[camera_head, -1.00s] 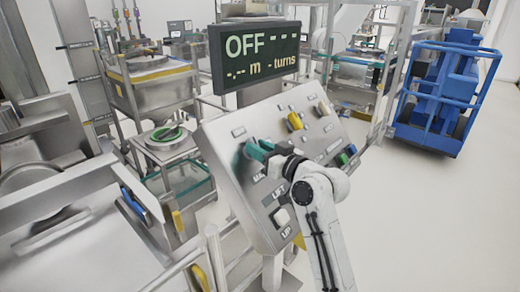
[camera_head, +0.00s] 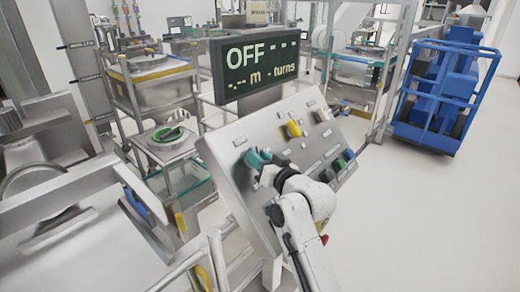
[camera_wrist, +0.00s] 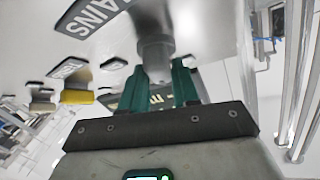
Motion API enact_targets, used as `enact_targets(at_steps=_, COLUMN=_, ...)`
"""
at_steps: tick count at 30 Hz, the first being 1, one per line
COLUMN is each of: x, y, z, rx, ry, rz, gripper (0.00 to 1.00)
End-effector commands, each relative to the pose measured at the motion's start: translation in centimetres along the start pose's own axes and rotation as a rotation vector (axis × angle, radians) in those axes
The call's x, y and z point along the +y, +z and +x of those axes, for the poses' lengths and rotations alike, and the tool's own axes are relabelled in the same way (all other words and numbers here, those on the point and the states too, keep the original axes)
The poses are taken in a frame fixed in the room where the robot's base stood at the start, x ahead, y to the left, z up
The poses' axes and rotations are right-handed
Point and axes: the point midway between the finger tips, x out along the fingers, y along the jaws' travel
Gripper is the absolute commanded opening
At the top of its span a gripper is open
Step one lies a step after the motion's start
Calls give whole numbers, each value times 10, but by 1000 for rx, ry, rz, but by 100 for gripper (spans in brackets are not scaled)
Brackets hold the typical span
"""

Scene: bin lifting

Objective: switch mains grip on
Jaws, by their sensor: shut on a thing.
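The mains grip is a grey round knob (camera_wrist: 154,52) on the sloped control panel (camera_head: 226,186), beside a dark label reading "MAINS" (camera_wrist: 92,14) in the wrist view. My gripper (camera_head: 257,158) has its teal fingers at the panel's upper left. In the wrist view my gripper (camera_wrist: 158,86) is shut on the knob, with one finger on each side. The fingers hide part of the knob, and in the head view it is hidden behind them. The display (camera_head: 254,65) above the panel reads "OFF", with dashes for metres and turns.
My arm covers the panel's lower middle. A blue wheeled frame (camera_head: 440,100) stands at the back right. Steel equipment crowds the left; the floor (camera_head: 430,220) at right is clear.

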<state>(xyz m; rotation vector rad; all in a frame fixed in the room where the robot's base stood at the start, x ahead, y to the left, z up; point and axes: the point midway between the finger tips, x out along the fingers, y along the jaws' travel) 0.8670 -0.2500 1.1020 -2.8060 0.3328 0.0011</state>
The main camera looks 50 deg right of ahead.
Motion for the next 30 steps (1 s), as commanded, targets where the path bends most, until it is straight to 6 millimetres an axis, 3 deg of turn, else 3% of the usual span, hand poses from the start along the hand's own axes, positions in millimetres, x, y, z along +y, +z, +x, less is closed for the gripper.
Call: enact_targets(at_steps=30, x=-6, y=-2, z=3, rx=2, ry=580, rz=692, gripper=0)
